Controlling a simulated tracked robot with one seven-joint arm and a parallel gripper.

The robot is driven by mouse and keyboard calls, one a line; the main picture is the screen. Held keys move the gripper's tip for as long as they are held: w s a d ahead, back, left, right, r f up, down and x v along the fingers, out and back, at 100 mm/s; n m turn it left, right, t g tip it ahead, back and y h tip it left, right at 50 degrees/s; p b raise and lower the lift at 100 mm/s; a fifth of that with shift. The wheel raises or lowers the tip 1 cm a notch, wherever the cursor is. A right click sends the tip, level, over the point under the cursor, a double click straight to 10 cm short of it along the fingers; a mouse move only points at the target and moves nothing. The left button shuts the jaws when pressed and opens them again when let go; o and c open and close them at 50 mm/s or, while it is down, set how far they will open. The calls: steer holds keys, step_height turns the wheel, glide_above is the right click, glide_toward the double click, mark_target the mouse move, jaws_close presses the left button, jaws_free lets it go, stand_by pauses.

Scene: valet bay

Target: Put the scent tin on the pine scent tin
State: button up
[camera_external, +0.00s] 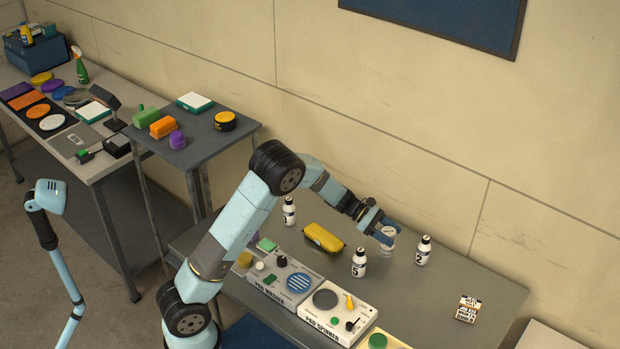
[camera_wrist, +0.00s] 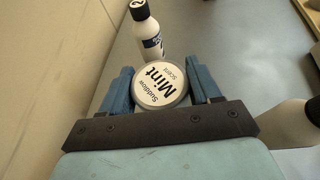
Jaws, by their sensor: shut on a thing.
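A round white scent tin with a grey rim, marked "Mint", shows in the wrist view (camera_wrist: 161,85) and in the external view (camera_external: 389,231). My gripper (camera_wrist: 160,88) has its blue fingers shut on the tin's two sides; it also shows in the external view (camera_external: 379,228). A pale round shape (camera_external: 387,243) shows just under the held tin in the external view; I cannot tell whether it is a second tin or part of the held one. No label reading "pine" can be made out in either view.
White bottles with black caps stand close to my gripper: one numbered 2 (camera_external: 422,251), one numbered 3 (camera_external: 359,263) and one farther left (camera_external: 289,211). A pad washer (camera_external: 286,280) and pad spinner (camera_external: 338,308) stand in front. The bench's right part is mostly clear.

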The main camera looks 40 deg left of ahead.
steer(key=shift+w+d+f, duration=0.1)
steer(key=shift+w+f, duration=0.05)
steer(key=shift+f, duration=0.8)
steer(key=shift+w+f, duration=0.1)
steer(key=shift+f, duration=0.85)
steer(key=o, duration=1.1)
